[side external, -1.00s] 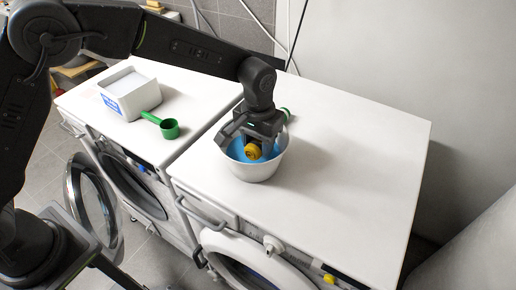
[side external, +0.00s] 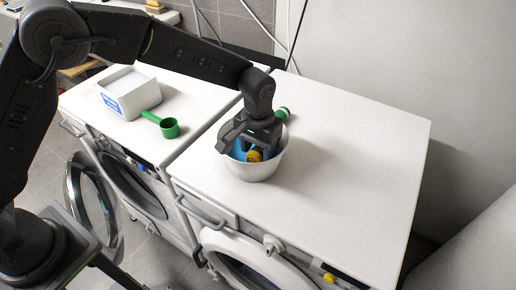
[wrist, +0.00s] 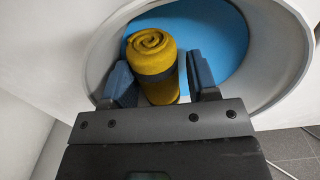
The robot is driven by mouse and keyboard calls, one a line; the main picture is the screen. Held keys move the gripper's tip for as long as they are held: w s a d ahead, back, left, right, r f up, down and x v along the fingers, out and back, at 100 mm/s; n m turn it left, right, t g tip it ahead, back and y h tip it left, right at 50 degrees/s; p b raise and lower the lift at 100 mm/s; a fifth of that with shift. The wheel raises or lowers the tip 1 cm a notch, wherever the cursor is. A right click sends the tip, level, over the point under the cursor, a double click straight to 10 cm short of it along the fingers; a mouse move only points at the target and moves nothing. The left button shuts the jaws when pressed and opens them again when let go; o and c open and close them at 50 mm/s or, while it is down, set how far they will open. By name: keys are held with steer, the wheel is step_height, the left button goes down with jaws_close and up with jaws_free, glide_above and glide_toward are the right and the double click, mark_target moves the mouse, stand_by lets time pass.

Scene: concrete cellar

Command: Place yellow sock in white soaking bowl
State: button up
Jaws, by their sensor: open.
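The yellow sock (side external: 254,156) is rolled up and sits inside the white soaking bowl (side external: 257,174), which has blue inside. In the wrist view the rolled sock (wrist: 152,52) stands between my fingers, with a gap showing on its right side. My gripper (side external: 257,149) reaches down into the bowl and is open around the sock. The wrist view shows both fingers of my gripper (wrist: 158,80) inside the bowl's rim (wrist: 298,60). The sock's lower end is partly hidden by the gripper.
A green object (side external: 283,113) lies just behind the bowl, partly hidden. On the left machine stand a white tub (side external: 130,94) and a green scoop (side external: 168,128). The right machine's white top (side external: 360,150) is clear to the right of the bowl.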

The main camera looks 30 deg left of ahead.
step_height(320, 180, up, 12)
steer(key=s+a+r+t, duration=0.2)
steer(key=s+a+r, duration=0.7)
steer(key=a, duration=0.2)
steer(key=s+a+f+t, duration=0.1)
steer(key=s+a, duration=0.2)
steer(key=s, duration=0.5)
steer(key=s+a+f+t, duration=0.1)
steer(key=s+a, duration=0.3)
steer(key=s, duration=0.4)
steer(key=shift+a+t, duration=0.25)
steer(key=shift+t, duration=0.55)
steer(key=shift+w, duration=0.1)
